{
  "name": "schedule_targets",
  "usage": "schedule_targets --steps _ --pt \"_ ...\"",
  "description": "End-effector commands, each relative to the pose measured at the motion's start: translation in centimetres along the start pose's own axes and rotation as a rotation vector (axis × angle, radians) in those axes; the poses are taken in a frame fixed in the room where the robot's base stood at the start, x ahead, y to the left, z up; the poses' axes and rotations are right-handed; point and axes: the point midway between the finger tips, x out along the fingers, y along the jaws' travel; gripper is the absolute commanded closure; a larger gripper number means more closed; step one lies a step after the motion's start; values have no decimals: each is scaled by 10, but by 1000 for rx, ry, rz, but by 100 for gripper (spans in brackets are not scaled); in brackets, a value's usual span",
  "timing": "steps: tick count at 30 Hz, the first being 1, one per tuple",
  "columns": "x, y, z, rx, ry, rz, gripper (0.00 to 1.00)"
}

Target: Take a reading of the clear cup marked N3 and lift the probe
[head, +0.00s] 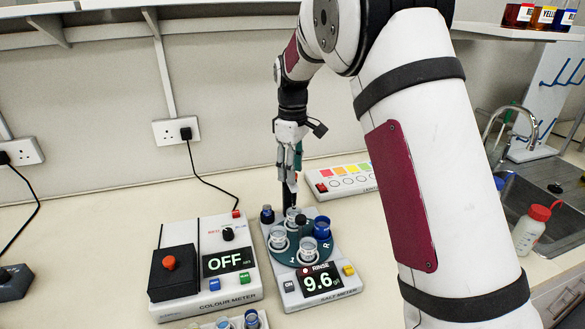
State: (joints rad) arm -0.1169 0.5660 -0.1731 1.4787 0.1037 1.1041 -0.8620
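The salt meter (325,299) stands on the bench, its screen showing 9.6 with a RINSE light above. Its teal round holder (291,255) carries several cups. Clear cups are at the left (279,238), front (308,249) and back (292,214); a blue cup (322,227) is at the right. The letters on the cups are too small to read, so I cannot tell which is N3. My gripper (290,172) points down above the back cup and appears shut on the dark probe (289,192). The probe's lower end is at that cup; whether it is inside is unclear.
A colour meter (207,258) reading OFF stands close at the left. A dark blue cap-like piece (267,213) is beside the holder. A colour-buttoned strip (343,180) lies behind. More cups are at the front edge. A red-capped bottle (531,230) and sink are right.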

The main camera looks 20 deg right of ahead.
Motion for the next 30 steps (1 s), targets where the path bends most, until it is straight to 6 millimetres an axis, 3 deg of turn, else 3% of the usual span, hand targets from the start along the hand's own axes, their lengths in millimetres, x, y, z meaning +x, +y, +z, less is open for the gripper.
schedule_targets --steps 7,21,30 --pt "-14 0 0 0 2 2 58" --pt "-101 1 0 0 2 2 58" --pt "-120 0 0 0 0 0 58"
